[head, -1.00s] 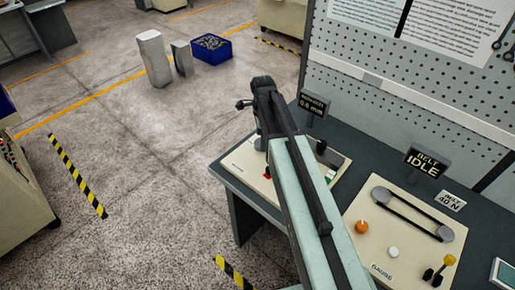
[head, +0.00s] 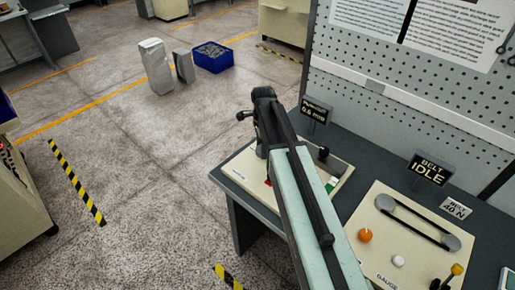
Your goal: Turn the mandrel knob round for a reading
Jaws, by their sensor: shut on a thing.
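My gripper (head: 262,150) points down at the far left part of the cream panel (head: 236,170) on the bench. The dark wrist and the arm cover most of it, and its fingertips are hard to make out. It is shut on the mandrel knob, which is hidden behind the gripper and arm. A small black sign (head: 316,109) behind the panel gives a reading in mm, seemingly 0.6. A black-knobbed lever (head: 323,153) and a green patch (head: 331,185) show right of my arm.
A second cream panel (head: 372,225) at right holds a belt loop (head: 418,219), an orange knob (head: 365,235), a white button (head: 398,261) and a yellow-tipped lever (head: 457,270). A sign reads BELT IDLE (head: 430,170). A pegboard (head: 400,95) stands behind.

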